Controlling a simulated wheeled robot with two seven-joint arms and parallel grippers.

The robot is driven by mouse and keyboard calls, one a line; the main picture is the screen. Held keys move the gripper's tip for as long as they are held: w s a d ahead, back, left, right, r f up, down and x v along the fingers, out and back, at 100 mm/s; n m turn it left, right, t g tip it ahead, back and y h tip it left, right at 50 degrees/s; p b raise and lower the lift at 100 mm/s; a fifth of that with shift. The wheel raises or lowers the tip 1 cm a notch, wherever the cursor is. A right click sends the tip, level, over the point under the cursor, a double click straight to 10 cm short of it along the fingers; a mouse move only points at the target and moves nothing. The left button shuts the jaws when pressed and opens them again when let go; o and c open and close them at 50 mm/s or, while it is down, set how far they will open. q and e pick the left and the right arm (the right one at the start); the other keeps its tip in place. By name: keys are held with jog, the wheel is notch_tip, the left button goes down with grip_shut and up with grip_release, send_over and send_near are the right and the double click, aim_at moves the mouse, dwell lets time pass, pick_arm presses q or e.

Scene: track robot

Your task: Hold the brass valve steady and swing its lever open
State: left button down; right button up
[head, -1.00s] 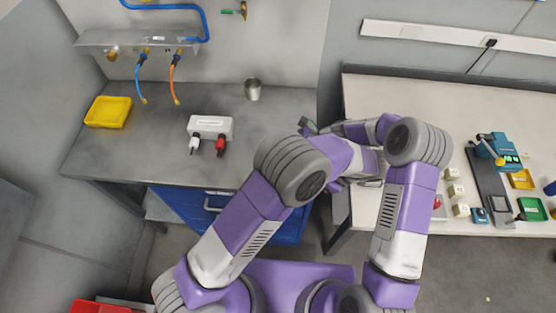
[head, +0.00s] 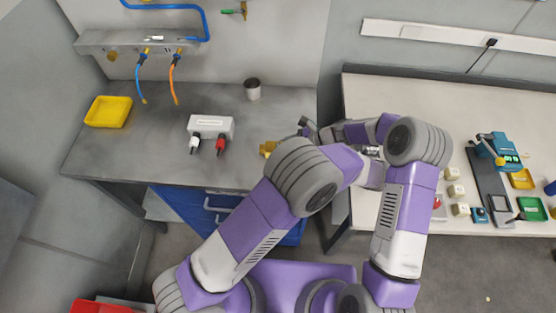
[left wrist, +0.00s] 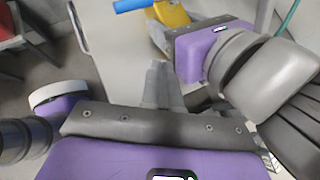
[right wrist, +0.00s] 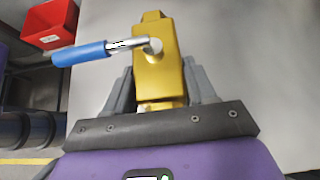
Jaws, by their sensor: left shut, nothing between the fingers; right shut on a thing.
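The brass valve (right wrist: 168,70) stands between the fingers of my right gripper (right wrist: 160,88), which is shut on its body. Its lever has a blue sleeve (right wrist: 80,53) and points left, crosswise to the body, in the right wrist view. In the left wrist view, the blue sleeve (left wrist: 132,5) and part of the brass valve (left wrist: 172,14) show at the top edge. My left gripper (left wrist: 157,68) is shut and empty, apart from the valve and lever.
A white box (head: 211,126) with white and red plugs stands on the grey bench (head: 150,155), with a yellow tray (head: 108,111) and a metal cup (head: 253,90). Blue and orange hoses hang at the back. The white table (head: 400,98) is at right.

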pick_arm(q)
jog(key=shift+a+f, duration=0.15)
jog(key=shift+a, duration=2.95)
jog(key=shift+a, duration=0.1)
jog(key=shift+w+a+f, duration=0.1)
jog(key=shift+w+a, duration=0.05)
jog(key=shift+a, duration=0.15)
